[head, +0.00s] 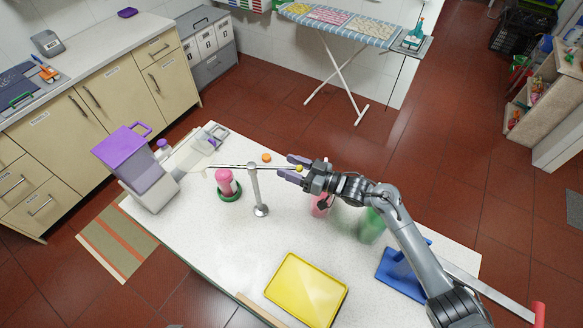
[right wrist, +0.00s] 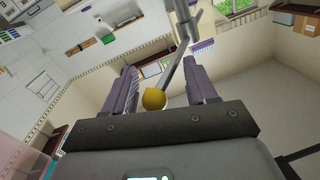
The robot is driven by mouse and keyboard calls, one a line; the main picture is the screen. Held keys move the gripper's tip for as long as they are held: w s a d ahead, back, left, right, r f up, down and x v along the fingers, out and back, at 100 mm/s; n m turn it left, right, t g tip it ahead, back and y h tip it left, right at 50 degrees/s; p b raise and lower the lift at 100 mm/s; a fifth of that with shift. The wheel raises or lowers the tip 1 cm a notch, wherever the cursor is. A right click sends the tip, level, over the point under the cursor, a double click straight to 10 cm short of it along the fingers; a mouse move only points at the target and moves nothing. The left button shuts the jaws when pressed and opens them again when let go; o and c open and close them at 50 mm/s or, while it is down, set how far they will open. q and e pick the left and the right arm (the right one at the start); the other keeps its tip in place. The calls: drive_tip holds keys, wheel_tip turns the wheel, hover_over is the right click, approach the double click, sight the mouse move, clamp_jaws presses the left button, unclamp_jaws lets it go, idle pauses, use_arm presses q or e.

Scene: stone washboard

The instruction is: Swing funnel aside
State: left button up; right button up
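A grey metal stand (head: 259,188) rises from the pale worktop and carries a thin horizontal bar (head: 230,166). A yellow knob (head: 299,168) is at the bar's right end. A pale, translucent funnel-like shape (head: 188,156) lies toward the bar's left end; its exact outline and join to the bar are unclear. My right gripper (head: 291,168) reaches in from the right with its fingers around the knob. My left gripper is not in view.
A pink bottle (head: 226,181) stands in a green ring left of the stand. A purple-topped machine (head: 135,160) occupies the left end. An orange disc (head: 267,157) lies behind the bar. A yellow tray (head: 306,290) is in front; a green bottle (head: 371,226) and blue tray (head: 402,274) are right.

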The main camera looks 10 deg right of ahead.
drive_tip(key=shift+s, duration=0.15)
drive_tip(key=b+v, duration=0.1)
drive_tip(key=v, duration=0.9)
drive_tip(key=shift+s+d+b, duration=0.2)
drive_tip(key=shift+d+b, duration=0.15)
